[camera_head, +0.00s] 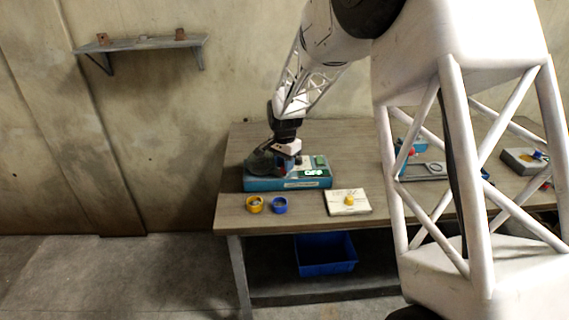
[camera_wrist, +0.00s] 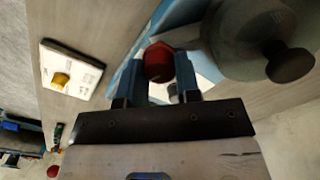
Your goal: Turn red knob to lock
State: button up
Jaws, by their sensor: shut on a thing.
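The red knob (camera_wrist: 158,62) is on the blue drum blaster machine (camera_head: 259,184), which stands on the wooden table. In the wrist view my gripper (camera_wrist: 165,68) has its two blue fingers on either side of the knob, shut on it. In the head view my gripper (camera_head: 288,165) reaches down over the machine and mostly hides the knob. The machine's grey rounded drum lid (camera_wrist: 245,40) with a dark handle knob is right beside my gripper. I cannot tell the knob's turn angle.
A white board with a yellow knob (camera_head: 349,201) lies at the table's front. A yellow ring-shaped cup (camera_head: 255,205) and a blue one (camera_head: 280,205) stand left of it. A blue bin (camera_head: 325,254) is under the table. Another device (camera_head: 425,171) stands farther right.

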jog(key=shift+m, duration=0.3)
jog(key=o, duration=0.9)
jog(key=shift+o, duration=0.2)
jog(key=shift+r, duration=0.1)
jog(key=shift+r, duration=3.85)
